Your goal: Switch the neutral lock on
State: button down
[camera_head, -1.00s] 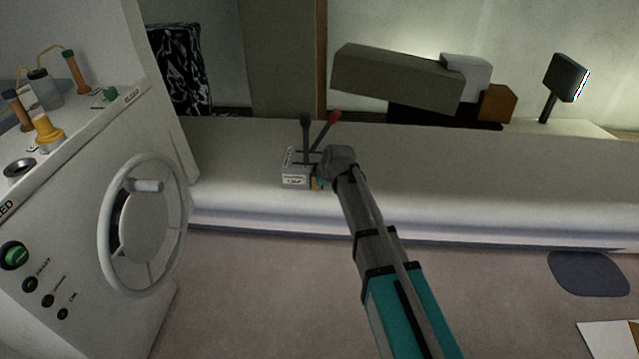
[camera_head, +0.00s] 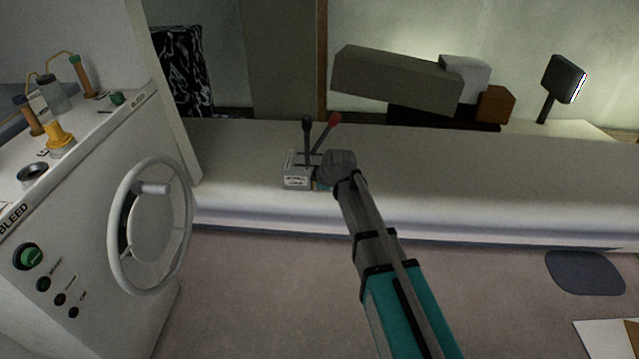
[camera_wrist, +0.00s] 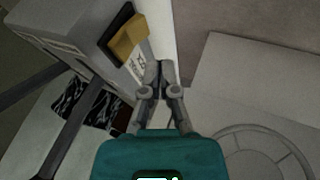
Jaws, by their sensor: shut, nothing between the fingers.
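The control box (camera_head: 298,176) is a light grey unit on the white ledge, with a black lever (camera_head: 307,138) and a red-knobbed lever (camera_head: 327,130) on top. In the wrist view the box (camera_wrist: 88,28) carries a yellow rocker-like piece (camera_wrist: 128,42) in a black surround on its side, apparently the neutral lock. The yellow piece is tilted out of the surround on one side. My gripper (camera_wrist: 158,68) is shut and empty, its fingertips close beside the box and just off the yellow piece. Whether they touch it cannot be told. In the head view my gripper hides most of that side.
A white console with a handwheel (camera_head: 113,225) stands at the left. The white ledge (camera_head: 500,175) is clear to the right of the box. Stacked blocks (camera_head: 395,78) and a small dark screen (camera_head: 564,78) stand behind. A dark mat (camera_head: 585,273) lies on the floor.

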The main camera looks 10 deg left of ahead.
jog(key=p+v, duration=0.8)
jog(key=v, duration=0.1)
jog(key=shift+w+r, duration=0.3)
jog(key=shift+r, duration=0.1)
jog(key=shift+f, duration=0.1)
jog(key=shift+s+a+f+g+b, duration=0.25)
jog(key=shift+f+g+b, duration=0.2)
jog(key=shift+f, duration=0.1)
jog(key=shift+f, duration=0.1)
dwell(0.5)
jog(key=w+b+x, duration=0.2)
jog(key=b+x, duration=0.8)
jog(key=x, duration=0.2)
jog(key=shift+w+d+b, duration=0.2)
jog(key=shift+w+b, duration=0.1)
jog(key=shift+w, duration=0.15)
jog(key=shift+d, duration=0.1)
dwell(0.4)
